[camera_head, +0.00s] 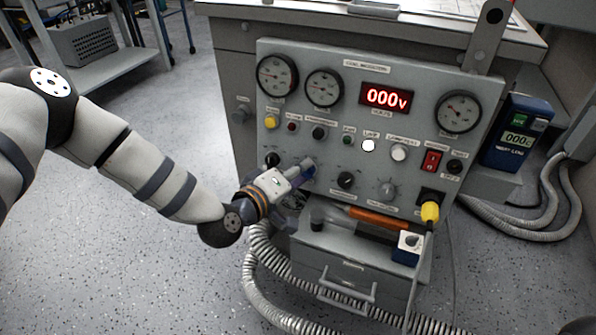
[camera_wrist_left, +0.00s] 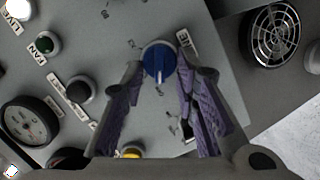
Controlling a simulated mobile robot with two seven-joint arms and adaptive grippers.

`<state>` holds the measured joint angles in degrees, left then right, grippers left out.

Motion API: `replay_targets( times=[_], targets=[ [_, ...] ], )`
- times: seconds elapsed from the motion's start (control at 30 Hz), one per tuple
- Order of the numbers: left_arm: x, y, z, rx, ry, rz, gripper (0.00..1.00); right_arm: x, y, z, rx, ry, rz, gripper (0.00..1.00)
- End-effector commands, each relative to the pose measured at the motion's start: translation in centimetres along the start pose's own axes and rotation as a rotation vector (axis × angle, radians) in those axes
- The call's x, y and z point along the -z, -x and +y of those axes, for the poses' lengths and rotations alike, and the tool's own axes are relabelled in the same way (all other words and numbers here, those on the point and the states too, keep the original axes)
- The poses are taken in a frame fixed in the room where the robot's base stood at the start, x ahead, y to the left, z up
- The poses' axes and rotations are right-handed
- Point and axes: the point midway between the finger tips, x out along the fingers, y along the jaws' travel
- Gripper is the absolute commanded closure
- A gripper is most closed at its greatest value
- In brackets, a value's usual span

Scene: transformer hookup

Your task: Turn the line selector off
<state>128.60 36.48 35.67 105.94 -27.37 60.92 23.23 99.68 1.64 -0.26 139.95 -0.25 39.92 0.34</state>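A blue rotary knob (camera_wrist_left: 159,62), which I take for the line selector, sits on the grey panel with small position marks around it. Its pointer line is too small to read surely. In the head view its blue shows at the panel's lower left (camera_head: 308,169), partly hidden by my left gripper (camera_head: 300,175). In the left wrist view, my left gripper (camera_wrist_left: 160,70) has its two purple-padded fingers apart, one on each side of the knob. The fingertips are very close to the knob; I cannot tell if they touch it. My right gripper is not in view.
The panel (camera_head: 347,125) carries dial gauges, a red "000V" display (camera_head: 386,97), a lit white lamp (camera_head: 368,146), black knobs and a red switch (camera_head: 431,161). Below, a shelf holds an orange-handled tool (camera_head: 378,217). Grey hoses (camera_head: 262,270) lie on the floor.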

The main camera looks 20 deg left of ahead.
Motion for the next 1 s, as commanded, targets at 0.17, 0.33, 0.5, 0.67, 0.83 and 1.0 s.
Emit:
replay_targets(
  times=[0.17, 0.33, 0.5, 0.67, 0.83, 1.0],
  targets=[
    [0.0, 0.0, 0.0, 0.000, 0.000, -0.001, 0.56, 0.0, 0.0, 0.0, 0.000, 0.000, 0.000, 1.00],
    [0.0, 0.1, 0.0, 0.000, -0.001, 0.000, 0.56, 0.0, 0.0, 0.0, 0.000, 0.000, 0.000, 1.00],
    [0.0, 2.5, 0.0, 0.001, 0.002, -0.001, 0.56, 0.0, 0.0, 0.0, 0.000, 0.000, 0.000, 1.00],
    [0.0, 7.0, 0.0, 0.002, 0.003, 0.000, 0.56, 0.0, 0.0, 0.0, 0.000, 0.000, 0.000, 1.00],
    [0.0, 10.6, 0.0, 0.001, 0.002, 0.000, 0.56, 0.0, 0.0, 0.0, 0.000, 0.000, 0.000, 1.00],
    [0.0, 12.0, 0.0, 0.000, 0.001, 0.000, 0.56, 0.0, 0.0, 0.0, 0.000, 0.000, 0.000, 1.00]
  ],
)
